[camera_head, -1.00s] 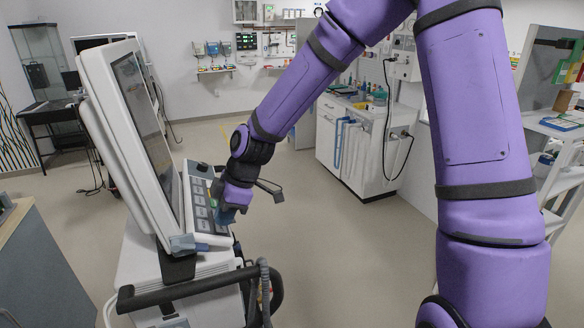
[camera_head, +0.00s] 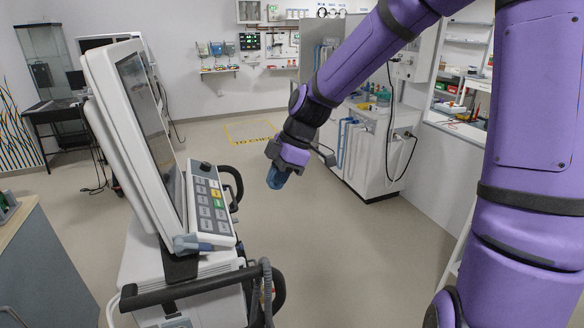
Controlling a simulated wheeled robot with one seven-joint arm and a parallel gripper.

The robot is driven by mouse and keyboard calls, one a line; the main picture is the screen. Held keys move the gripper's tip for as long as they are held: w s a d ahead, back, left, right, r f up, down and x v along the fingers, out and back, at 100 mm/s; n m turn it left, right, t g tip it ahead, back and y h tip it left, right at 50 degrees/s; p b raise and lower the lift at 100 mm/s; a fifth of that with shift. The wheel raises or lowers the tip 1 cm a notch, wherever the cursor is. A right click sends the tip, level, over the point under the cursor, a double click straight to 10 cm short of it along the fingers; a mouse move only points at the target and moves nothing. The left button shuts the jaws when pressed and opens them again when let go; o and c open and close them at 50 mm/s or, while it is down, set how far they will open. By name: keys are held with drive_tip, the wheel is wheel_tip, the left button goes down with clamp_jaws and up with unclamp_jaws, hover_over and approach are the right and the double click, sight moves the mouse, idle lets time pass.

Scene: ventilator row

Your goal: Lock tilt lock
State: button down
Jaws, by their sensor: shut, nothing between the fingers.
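The ventilator's tilted screen (camera_head: 150,130) stands at the left, with a keypad panel (camera_head: 210,205) of several buttons along its lower edge. A small blue-grey lever (camera_head: 190,244) sits at the panel's near lower corner, above the dark mount; it looks like the tilt lock, though I cannot be sure. Its exact position, locked or free, I cannot tell. My gripper (camera_head: 276,182) hangs in the air to the right of the keypad, its blue fingertips pointing down. It is shut and empty, apart from the panel and the lever.
The ventilator cart (camera_head: 190,290) has a black handle rail (camera_head: 190,285) and a grey hose at the front. A wooden-topped cabinet (camera_head: 35,255) is at the lower left. A white cabinet (camera_head: 365,155) stands behind my arm. The floor (camera_head: 340,250) right of the ventilator is open.

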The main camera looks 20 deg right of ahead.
drive_tip(key=shift+s+d+r, duration=0.1)
drive_tip(key=shift+d+r, duration=0.5)
drive_tip(key=shift+d, duration=0.35)
drive_tip(key=shift+d+r, duration=0.55)
drive_tip(key=shift+d, duration=0.4)
drive_tip(key=s+d+r+m+t+h, duration=0.3)
drive_tip(key=s+r+m, duration=0.3)
drive_tip(key=s+m, duration=0.45)
drive_tip(key=s+d+r+m+t+h, duration=0.25)
drive_tip(key=s+r+m, duration=0.45)
drive_tip(key=s, duration=0.6)
drive_tip(key=g+y, duration=0.5)
drive_tip(key=g, duration=0.1)
hover_over(206, 246)
drive_tip(key=d, duration=0.7)
wheel_tip(206, 246, down, 15)
drive_tip(key=shift+m+t, duration=0.25)
drive_tip(key=x, duration=1.2)
drive_tip(key=shift+s+a+f, duration=0.25)
drive_tip(key=shift+a, duration=0.15)
drive_tip(key=shift+a+f, duration=0.25)
drive_tip(key=shift+f, duration=0.35)
